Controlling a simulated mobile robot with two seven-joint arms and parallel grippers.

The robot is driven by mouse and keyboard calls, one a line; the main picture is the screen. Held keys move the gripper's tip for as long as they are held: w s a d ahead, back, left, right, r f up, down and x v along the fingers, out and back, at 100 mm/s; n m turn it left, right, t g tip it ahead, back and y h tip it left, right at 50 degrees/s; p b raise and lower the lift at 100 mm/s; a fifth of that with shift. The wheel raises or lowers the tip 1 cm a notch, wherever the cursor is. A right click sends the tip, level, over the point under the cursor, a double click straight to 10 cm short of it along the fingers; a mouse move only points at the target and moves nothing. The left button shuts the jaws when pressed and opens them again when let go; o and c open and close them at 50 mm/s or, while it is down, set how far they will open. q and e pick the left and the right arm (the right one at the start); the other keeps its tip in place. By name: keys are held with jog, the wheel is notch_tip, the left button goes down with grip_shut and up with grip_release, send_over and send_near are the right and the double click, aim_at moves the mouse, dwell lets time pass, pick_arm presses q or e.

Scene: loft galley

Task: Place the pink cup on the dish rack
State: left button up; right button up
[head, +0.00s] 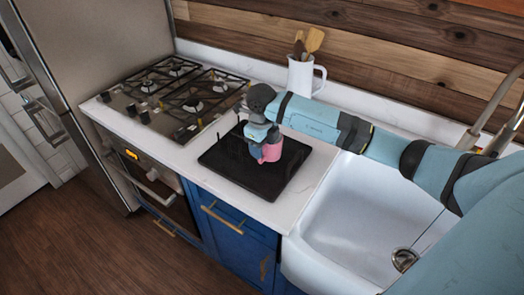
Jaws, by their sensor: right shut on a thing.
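The pink cup (271,151) is in the middle of the head view, over the black dish rack. My right gripper (262,141) is shut on the cup, reaching in from the right and covering its upper part. The dish rack (288,176) is a dark, low, flat piece on the white counter between the stove and the sink. I cannot tell whether the cup's bottom touches the rack or hangs just above it. My left gripper is not in view.
A gas stove (178,93) is left of the rack, and a white sink (350,215) is to its right. A white pitcher (301,76) with wooden utensils stands behind, close to my right arm. A faucet (495,115) is at the far right. A bare counter strip (262,207) lies in front.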

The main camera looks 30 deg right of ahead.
notch_tip(320, 180, down, 2)
jog(key=shift+f, duration=0.3)
jog(key=shift+f, duration=0.15)
jog(key=o, duration=1.2)
jog(key=shift+o, duration=0.2)
